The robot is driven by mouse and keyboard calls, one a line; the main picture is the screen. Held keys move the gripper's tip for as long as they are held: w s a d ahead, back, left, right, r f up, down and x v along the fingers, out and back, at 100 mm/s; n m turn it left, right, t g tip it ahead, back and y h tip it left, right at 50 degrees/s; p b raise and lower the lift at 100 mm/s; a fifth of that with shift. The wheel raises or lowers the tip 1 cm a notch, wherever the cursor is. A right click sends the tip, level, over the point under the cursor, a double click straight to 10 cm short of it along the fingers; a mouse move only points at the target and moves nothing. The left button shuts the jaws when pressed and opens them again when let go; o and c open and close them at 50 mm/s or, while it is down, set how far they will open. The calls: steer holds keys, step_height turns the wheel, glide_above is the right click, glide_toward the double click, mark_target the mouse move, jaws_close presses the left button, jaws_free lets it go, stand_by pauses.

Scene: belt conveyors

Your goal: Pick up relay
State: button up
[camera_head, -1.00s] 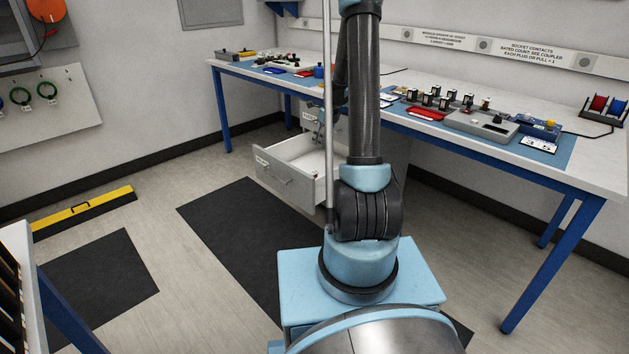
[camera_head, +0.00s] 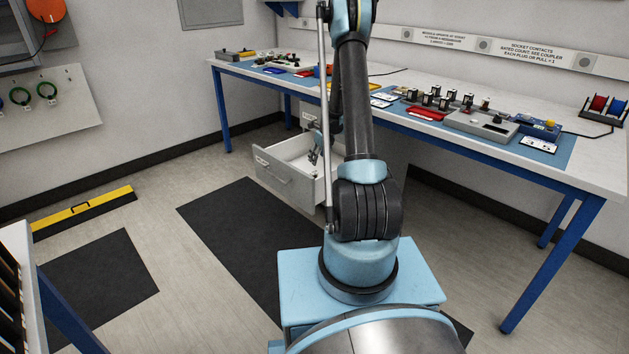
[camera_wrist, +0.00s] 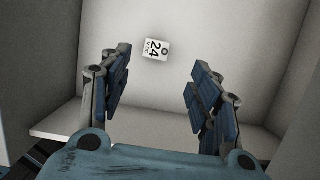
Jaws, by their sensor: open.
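The relay (camera_wrist: 156,49) is a small pale block marked "24 VDC" with a dark round spot. In the wrist view it lies on the drawer floor (camera_wrist: 215,45), near the top middle. My gripper (camera_wrist: 155,85) is open and empty, its two blue padded fingers spread left and right. The relay shows beyond the fingertips and between them, apart from both. In the head view my gripper (camera_head: 314,156) hangs at the open drawer (camera_head: 285,183) under the bench; the relay cannot be made out there.
Light drawer walls surround the gripper closely. The workbench (camera_head: 590,178) stands above and right of the drawer, holding several relay-like parts (camera_head: 428,100), a red tray (camera_head: 427,113) and a grey box (camera_head: 481,124). A dark mat (camera_head: 235,225) lies on clear floor.

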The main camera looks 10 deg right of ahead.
mark_target(314, 172)
steer(key=x, duration=0.5)
steer(key=shift+w+f, duration=0.1)
steer(key=shift+f, duration=0.25)
steer(key=shift+x, duration=2.65)
steer(key=shift+a, duration=0.15)
steer(key=c, duration=1.1)
